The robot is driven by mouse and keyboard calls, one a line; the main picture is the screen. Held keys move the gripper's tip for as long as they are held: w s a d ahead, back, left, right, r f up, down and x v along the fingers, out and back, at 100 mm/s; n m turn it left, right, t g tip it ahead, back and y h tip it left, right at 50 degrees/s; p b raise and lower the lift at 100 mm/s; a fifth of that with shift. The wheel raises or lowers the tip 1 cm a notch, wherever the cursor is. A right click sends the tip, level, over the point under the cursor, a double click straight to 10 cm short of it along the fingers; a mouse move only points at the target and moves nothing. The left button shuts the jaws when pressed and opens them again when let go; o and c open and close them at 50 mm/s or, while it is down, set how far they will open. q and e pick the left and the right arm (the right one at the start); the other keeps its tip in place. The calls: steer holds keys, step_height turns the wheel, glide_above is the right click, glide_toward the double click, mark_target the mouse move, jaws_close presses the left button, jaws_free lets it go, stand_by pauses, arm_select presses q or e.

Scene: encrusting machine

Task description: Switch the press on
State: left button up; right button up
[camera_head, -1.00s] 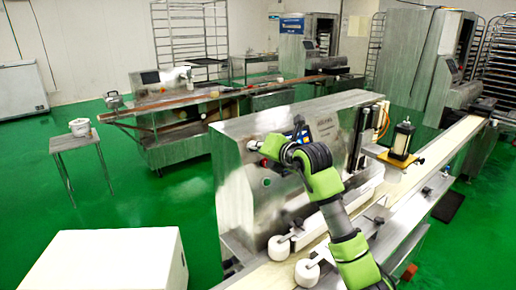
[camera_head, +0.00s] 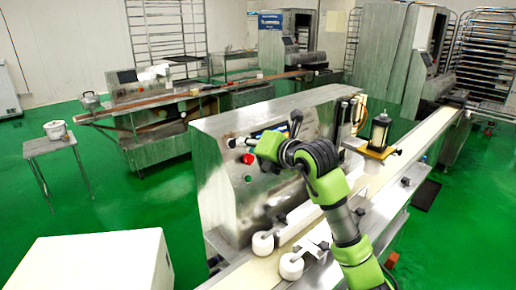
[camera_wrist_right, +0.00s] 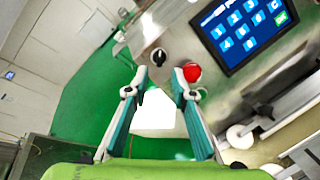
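The press (camera_head: 220,190) is a steel machine with a sloped front panel. On the panel are a black rotary knob (camera_head: 232,143), a red button (camera_head: 248,158) and a green button (camera_head: 248,178). In the right wrist view the black knob (camera_wrist_right: 158,57) lies just beyond and between my fingertips, and the red button (camera_wrist_right: 191,73) is beside the right fingertip. My right gripper (camera_wrist_right: 160,80) is open, with nothing between its fingers. In the head view my green wrist hides most of it and part of the panel. My left gripper is not in view.
A blue touch screen (camera_wrist_right: 243,30) is mounted near the buttons. A conveyor belt (camera_head: 420,135) runs along the press, with white rollers (camera_head: 291,266) at its near end. A white box (camera_head: 95,265) stands at the front left. Green floor is free between the box and the small table (camera_head: 50,145).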

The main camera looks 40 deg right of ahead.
steer(key=shift+v, duration=2.35)
